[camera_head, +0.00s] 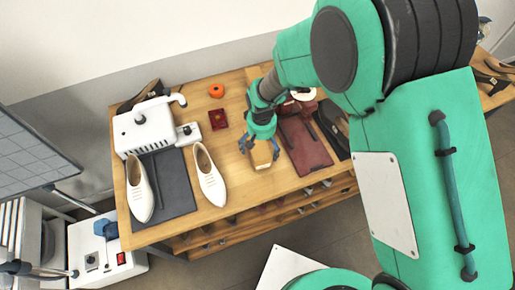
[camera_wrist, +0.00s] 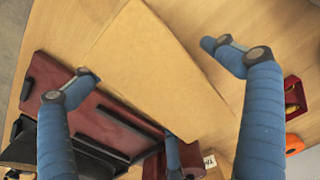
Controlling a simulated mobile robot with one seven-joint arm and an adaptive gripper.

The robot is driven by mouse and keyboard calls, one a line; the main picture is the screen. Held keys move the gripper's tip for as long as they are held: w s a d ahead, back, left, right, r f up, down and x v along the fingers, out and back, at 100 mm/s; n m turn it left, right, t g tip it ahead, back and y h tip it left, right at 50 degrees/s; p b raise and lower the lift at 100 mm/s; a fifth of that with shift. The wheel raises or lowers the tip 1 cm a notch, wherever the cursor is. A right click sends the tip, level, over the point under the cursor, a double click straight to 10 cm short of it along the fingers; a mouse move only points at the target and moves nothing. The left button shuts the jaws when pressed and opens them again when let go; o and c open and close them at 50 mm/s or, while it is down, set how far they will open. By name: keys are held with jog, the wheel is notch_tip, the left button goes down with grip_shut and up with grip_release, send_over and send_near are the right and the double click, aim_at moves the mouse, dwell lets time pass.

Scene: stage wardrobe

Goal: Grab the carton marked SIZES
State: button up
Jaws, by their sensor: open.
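A plain tan carton (camera_head: 263,156) lies on the wooden bench top below my gripper (camera_head: 260,142). In the wrist view the carton (camera_wrist: 150,62) fills the middle, seen from above; no marking is legible on the face that shows. My gripper (camera_wrist: 160,75) has blue fingers and is open. Its fingertips are spread, with one to the left and one to the right of the carton and a third at its lower end. I cannot tell whether any fingertip touches the carton. My arm hides part of the bench behind it.
A dark red board (camera_head: 305,150) lies close to the right of the carton. Cream shoes (camera_head: 208,175), a grey mat (camera_head: 174,185), a red tray (camera_head: 218,119), an orange ring (camera_head: 216,90) and a white machine (camera_head: 145,127) are on the left. Bare wood surrounds the carton's left side.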

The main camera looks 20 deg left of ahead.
aim_at(262, 143)
dwell(0.3)
jog(key=c, duration=1.4)
jog(key=shift+r, duration=0.15)
jog(key=shift+c, duration=0.2)
jog(key=shift+r, duration=0.55)
jog(key=shift+s+d+r+p, duration=0.15)
jog(key=shift+r+p, duration=0.05)
jog(key=shift+r, duration=0.4)
jog(key=shift+s+d+r+p, duration=0.1)
jog(key=shift+s+r+p, duration=0.05)
jog(key=shift+r, duration=0.45)
jog(key=s+d+r+p, duration=0.1)
jog(key=s+d, duration=0.9)
jog(key=s, duration=0.1)
jog(key=shift+s+r, duration=0.15)
jog(key=shift+s, duration=0.1)
